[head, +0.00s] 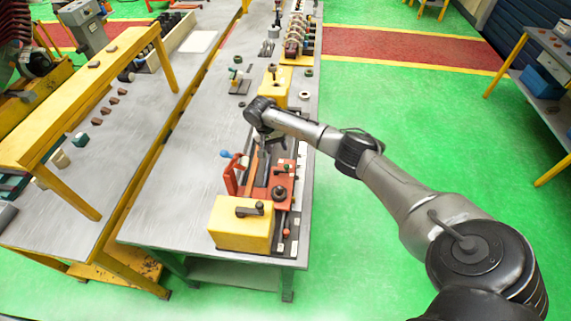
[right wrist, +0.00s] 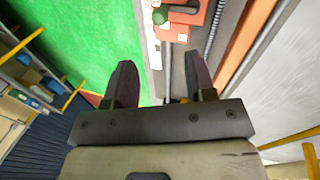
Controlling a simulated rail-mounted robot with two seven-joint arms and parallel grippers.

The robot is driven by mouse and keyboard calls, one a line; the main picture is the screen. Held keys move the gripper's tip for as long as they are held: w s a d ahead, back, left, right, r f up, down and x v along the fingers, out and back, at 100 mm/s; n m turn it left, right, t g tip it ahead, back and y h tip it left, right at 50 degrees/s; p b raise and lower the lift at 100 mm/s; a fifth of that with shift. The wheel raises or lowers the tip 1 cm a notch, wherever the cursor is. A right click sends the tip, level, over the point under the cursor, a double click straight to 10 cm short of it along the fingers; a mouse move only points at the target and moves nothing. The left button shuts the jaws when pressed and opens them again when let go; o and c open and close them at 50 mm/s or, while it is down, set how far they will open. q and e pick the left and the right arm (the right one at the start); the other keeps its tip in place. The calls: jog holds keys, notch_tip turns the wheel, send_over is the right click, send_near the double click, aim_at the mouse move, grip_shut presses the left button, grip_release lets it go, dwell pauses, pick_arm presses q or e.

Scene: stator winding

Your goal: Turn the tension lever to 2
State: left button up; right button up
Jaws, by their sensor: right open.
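The winding machine has a red carriage (head: 262,188) and a yellow end box (head: 240,225) with a black crank-like handle (head: 249,210). A small red-knobbed lever (head: 287,232) stands at its right side by small white labels; I cannot read them or tell for sure that it is the tension lever. A blue-knobbed lever (head: 226,154) is at the left. My right gripper (head: 264,136) is above the machine's far part. In the right wrist view it is open and empty (right wrist: 160,78), with a green knob (right wrist: 160,16) on a red block beyond the fingers. My left gripper is not in view.
The machine stands on a grey bench (head: 160,210) with free surface at its left. A second yellow block (head: 275,86) and small fixtures are farther back. A yellow-framed shelf (head: 85,85) stands left, and the green floor is open at right.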

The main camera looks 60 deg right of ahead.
aim_at(286, 165)
jog(key=x, duration=1.1)
jog(key=shift+c, duration=0.3)
jog(key=shift+c, duration=0.8)
jog(key=shift+r, duration=0.1)
jog(key=c, duration=0.7)
